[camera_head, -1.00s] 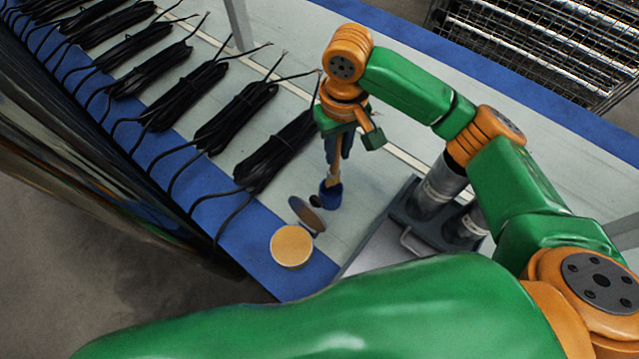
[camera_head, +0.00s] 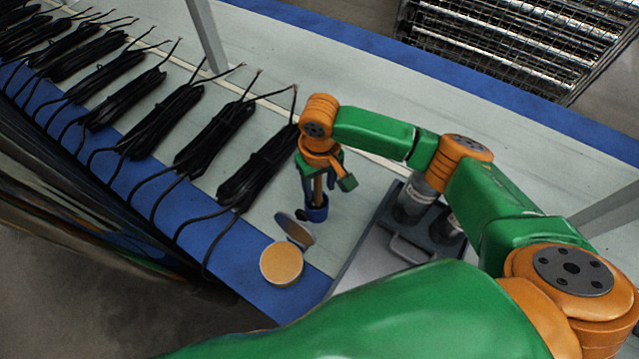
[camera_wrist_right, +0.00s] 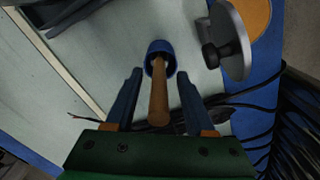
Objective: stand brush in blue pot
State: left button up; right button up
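The brush (camera_head: 318,187) stands upright in the small blue pot (camera_head: 317,213) on the table. In the right wrist view its wooden handle (camera_wrist_right: 159,92) points up toward the camera, and its lower end is inside the blue pot (camera_wrist_right: 160,51). The bristles are hidden. My right gripper (camera_head: 319,180) is above the pot. Its two fingers (camera_wrist_right: 160,90) are spread, one on each side of the handle, with visible gaps. My left gripper is not in view.
Several black cable bundles (camera_head: 262,163) line the left.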

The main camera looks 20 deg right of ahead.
notch_tip(320, 180, up, 12)
jog(key=shift+r+p, duration=0.2)
jog(key=shift+p, duration=0.4)
